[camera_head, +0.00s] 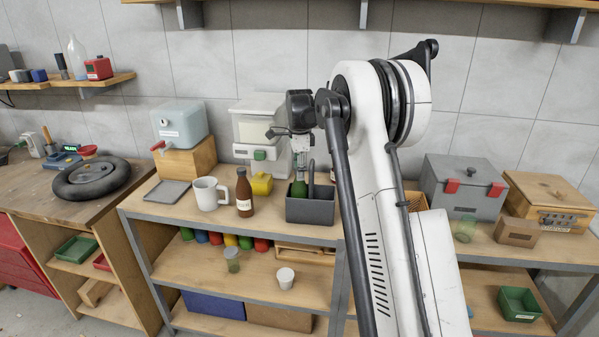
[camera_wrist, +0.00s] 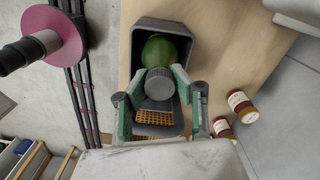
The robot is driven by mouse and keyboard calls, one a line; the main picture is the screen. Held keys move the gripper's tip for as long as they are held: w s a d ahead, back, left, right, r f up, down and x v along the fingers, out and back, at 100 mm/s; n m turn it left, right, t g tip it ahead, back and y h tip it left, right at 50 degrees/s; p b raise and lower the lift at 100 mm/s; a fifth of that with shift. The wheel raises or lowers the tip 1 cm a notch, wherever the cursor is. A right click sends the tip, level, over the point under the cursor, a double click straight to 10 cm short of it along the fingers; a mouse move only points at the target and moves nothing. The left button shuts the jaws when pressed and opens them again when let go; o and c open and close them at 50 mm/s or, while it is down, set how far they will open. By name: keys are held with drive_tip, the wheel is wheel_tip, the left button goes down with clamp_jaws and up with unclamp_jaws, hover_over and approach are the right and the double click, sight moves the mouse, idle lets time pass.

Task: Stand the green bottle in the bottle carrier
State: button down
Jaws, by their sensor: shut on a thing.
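The green bottle (camera_head: 299,188) is upright at the left part of the dark grey bottle carrier (camera_head: 310,210), its lower part hidden behind the carrier's front wall. My gripper (camera_head: 300,165) is above the carrier and shut on the bottle's upper end. In the wrist view, the green bottle (camera_wrist: 160,50) and its grey cap lie between my gripper's (camera_wrist: 158,92) fingers, and the carrier's rim (camera_wrist: 136,50) surrounds the bottle. I cannot tell whether the bottle's base touches the carrier floor.
A brown bottle (camera_head: 244,193), a white mug (camera_head: 209,193) and a yellow object (camera_head: 261,184) stand left of the carrier. A white machine (camera_head: 258,125) stands behind.

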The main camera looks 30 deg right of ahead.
drive_tip(key=shift+f, duration=0.15)
drive_tip(key=c, duration=1.5)
unclamp_jaws()
drive_tip(key=shift+o, duration=0.2)
wheel_tip(320, 180, up, 12)
drive_tip(key=s+a+r+n+t, duration=0.2)
drive_tip(key=s+a+r+n, duration=0.35)
drive_tip(key=s+a, duration=0.3)
drive_tip(key=s+a+r+n+t, duration=0.2)
drive_tip(key=s+a+n, duration=0.35)
drive_tip(key=s, duration=0.65)
drive_tip(key=s+a+f+n+t, duration=0.1)
drive_tip(key=s+a+f+n, duration=0.2)
drive_tip(key=s, duration=0.4)
drive_tip(key=s+a+f+n+t, duration=0.1)
drive_tip(key=s+a+f+n, duration=0.2)
drive_tip(key=s, duration=0.4)
drive_tip(key=s+a+f+n+t, duration=0.1)
drive_tip(key=s+a+f+n, duration=0.2)
drive_tip(key=s+f, duration=0.3)
drive_tip(key=shift+s+f+n+b, duration=0.35)
drive_tip(key=shift+s+n, duration=0.35)
drive_tip(key=shift+s, duration=0.3)
